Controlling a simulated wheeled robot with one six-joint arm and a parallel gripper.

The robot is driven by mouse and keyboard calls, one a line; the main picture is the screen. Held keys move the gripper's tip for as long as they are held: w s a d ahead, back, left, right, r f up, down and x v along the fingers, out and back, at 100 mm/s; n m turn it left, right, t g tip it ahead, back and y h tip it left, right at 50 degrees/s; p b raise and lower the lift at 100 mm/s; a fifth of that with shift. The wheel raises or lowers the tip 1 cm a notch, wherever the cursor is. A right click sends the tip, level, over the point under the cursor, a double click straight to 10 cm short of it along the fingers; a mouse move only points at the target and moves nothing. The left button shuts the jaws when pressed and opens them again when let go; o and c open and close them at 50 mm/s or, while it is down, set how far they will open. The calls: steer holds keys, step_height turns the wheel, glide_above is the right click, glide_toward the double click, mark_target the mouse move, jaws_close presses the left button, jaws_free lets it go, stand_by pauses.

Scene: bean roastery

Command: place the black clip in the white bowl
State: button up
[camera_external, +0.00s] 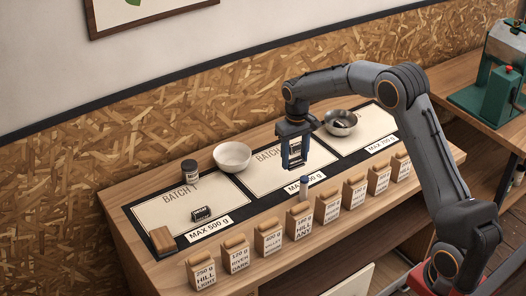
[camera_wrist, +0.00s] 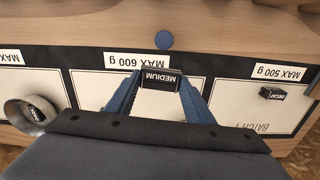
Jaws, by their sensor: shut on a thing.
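My gripper (camera_external: 294,160) is shut on a black clip (camera_wrist: 161,77) with a white label reading MEDIUM, above the middle mat of the bench. The clip sits between the blue fingers (camera_wrist: 160,84) in the wrist view. The white bowl (camera_external: 232,156) stands to the left of my gripper, toward the back, and looks empty; it is not visible in the wrist view. Another black clip (camera_external: 201,213), labelled DECAF in the wrist view (camera_wrist: 273,94), lies on the left mat. A metal bowl (camera_external: 354,130) at the right holds a dark labelled item (camera_wrist: 36,113).
A dark jar (camera_external: 189,171) stands left of the white bowl. Several labelled bean bags (camera_external: 270,240) line the front edge. A wooden block (camera_external: 162,241) lies at the left mat's front corner.

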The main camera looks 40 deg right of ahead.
mark_target(286, 185)
steer(key=shift+n, duration=0.5)
steer(key=w+f, duration=0.1)
steer(key=f, duration=0.2)
steer(key=w+f, duration=0.1)
steer(key=f, duration=0.3)
steer(key=w+f+p, duration=0.1)
steer(key=f, duration=0.2)
steer(key=shift+w+a+f, duration=0.15)
steer(key=shift+w+f, duration=0.1)
steer(key=shift+f, duration=0.1)
steer(key=o, duration=1.1)
steer(key=shift+c, duration=0.2)
step_height(286, 185, up, 12)
steer(key=b, duration=0.3)
steer(key=shift+f, duration=0.2)
steer(key=shift+o, duration=1.1)
steer(key=shift+r, duration=0.35)
